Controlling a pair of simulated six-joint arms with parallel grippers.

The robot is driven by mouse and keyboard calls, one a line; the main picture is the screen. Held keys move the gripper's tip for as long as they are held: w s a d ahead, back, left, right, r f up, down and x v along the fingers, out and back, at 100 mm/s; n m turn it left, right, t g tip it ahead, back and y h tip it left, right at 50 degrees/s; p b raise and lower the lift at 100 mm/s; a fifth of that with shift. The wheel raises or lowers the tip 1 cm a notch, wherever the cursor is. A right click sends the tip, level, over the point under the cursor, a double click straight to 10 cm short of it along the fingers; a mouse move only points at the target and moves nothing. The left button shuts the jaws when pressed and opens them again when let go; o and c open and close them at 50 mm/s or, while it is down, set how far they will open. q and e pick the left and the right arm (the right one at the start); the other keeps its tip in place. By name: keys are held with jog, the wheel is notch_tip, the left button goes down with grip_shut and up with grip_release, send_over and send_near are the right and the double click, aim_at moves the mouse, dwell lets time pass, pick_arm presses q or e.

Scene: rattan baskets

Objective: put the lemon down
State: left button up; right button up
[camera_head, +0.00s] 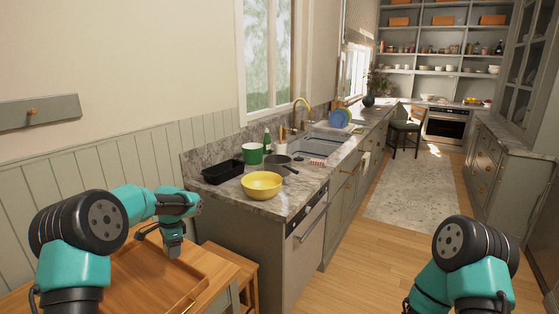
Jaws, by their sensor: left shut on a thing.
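My left gripper (173,250) points down over the brown wooden tray (135,272) at the lower left. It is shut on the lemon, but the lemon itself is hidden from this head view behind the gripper. I cannot tell how far the gripper is above the tray floor. My right arm shows at the lower right, and its gripper is out of view.
A wooden stool (237,265) stands between the tray's table and the counter. On the counter are a yellow bowl (262,186), a black container (222,172), a green cup (253,154) and a pan (279,161). The floor (360,262) is clear.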

pick_arm(q)
jog(key=s+d+f+n, duration=0.1)
jog(key=s+d+n, duration=0.2)
jog(key=s+d, duration=0.2)
jog(key=s+d+n, duration=0.3)
jog(key=s+d, duration=0.3)
jog(key=d, duration=0.6)
jog(key=shift+f+n+g+h, duration=0.3)
jog(key=shift+f+n+g, duration=0.05)
jog(key=shift+n+g, duration=0.05)
